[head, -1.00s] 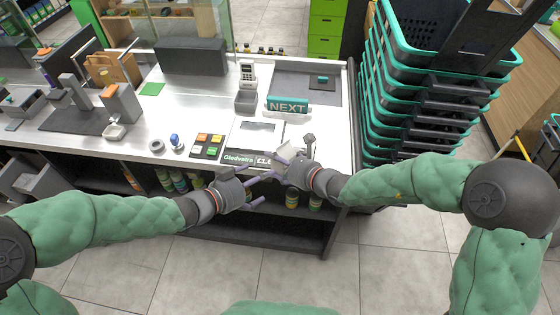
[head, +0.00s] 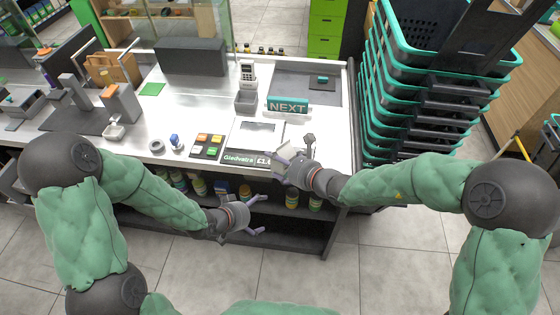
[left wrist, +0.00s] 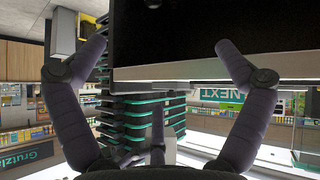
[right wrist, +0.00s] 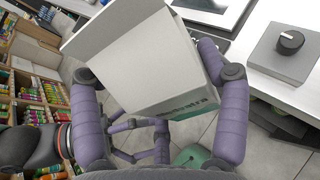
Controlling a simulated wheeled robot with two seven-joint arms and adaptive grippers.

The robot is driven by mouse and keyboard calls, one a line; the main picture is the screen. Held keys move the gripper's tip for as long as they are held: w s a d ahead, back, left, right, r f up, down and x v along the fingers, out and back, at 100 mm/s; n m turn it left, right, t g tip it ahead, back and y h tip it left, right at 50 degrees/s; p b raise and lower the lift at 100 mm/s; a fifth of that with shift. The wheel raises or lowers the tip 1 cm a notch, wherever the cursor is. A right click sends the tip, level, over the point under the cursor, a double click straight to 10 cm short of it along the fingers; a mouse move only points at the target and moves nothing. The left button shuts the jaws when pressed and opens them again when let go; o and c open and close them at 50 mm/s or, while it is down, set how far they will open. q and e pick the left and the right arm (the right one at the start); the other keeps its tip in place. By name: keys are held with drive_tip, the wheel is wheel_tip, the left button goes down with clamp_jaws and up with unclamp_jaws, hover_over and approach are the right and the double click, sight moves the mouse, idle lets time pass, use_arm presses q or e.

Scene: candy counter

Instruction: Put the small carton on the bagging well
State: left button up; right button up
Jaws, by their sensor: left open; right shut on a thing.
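The small carton (right wrist: 140,60) is a white box, seen large and tilted between the fingers in the right wrist view. My right gripper (right wrist: 148,72) is shut on it. In the head view the carton (head: 291,149) shows only in part, over the counter's front edge, with my right gripper (head: 284,163) hiding some of it. My left gripper (head: 268,216) is open and empty, lower, in front of the shelves under the counter. A dark recessed panel (head: 327,98) lies at the counter's back right and a dark panel (head: 60,122) at its left; I cannot tell which is the bagging well.
A NEXT bar (head: 288,105), card terminal (head: 246,85), coloured key pad (head: 207,146) and brown paper bag (head: 105,72) stand on the counter (head: 190,100). Stacked baskets (head: 430,90) rise at the right. The counter's middle is mostly clear.

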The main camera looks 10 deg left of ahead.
use_arm(q)
drive_tip(key=s+d+f+n+g, duration=0.1)
drive_tip(key=s+f+n+g, duration=0.1)
drive_tip(key=s+f, duration=0.4)
drive_tip(key=s+d+f+n+g+y, duration=0.1)
drive_tip(key=s+f+n+g, duration=0.1)
drive_tip(key=s+f+g, duration=0.2)
drive_tip(key=s+f, duration=0.3)
drive_tip(key=f, duration=0.4)
drive_tip(key=shift+s+d+f+g+y, duration=0.3)
drive_tip(key=shift+f, duration=0.05)
